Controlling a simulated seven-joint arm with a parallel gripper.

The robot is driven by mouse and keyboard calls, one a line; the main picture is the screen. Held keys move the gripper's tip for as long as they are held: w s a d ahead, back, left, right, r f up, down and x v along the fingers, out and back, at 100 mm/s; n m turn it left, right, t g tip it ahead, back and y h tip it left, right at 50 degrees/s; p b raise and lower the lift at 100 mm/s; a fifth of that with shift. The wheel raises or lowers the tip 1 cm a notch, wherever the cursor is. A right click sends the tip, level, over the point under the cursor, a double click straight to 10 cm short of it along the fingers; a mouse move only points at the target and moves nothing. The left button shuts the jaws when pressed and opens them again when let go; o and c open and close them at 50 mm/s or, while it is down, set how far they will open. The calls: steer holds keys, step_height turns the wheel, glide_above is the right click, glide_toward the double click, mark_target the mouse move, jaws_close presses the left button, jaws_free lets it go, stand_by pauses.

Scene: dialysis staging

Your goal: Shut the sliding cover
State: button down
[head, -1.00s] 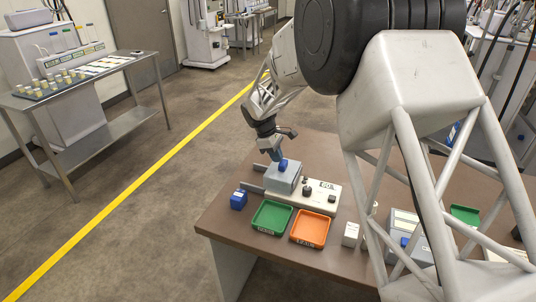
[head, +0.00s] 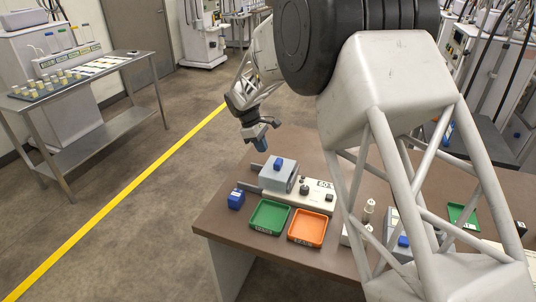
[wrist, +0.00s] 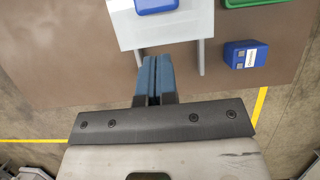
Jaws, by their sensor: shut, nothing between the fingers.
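The grey sliding cover (head: 283,182) with a blue handle (head: 278,164) sits on the left part of a pale device (head: 318,205). Two grey rails stick out to its left. In the wrist view the cover (wrist: 170,32) and part of its blue handle (wrist: 156,4) show at the top, cut by the frame edge. My gripper (head: 262,147) is up behind and to the left of the cover, apart from it. In the wrist view the blue fingers (wrist: 155,60) are together and empty, pictured just below the cover's edge, between the rails. What lies under the cover is hidden.
A blue box (head: 236,200) stands left of a green tray (head: 254,228) and an orange tray (head: 292,238) at the table's front. White containers and another grey device stand to the right, partly behind my arm. Brown table is bare behind the device.

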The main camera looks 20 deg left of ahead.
steer(key=v, duration=0.7)
steer(key=shift+a, duration=0.1)
steer(key=shift+a, duration=0.85)
steer(key=shift+f, duration=0.15)
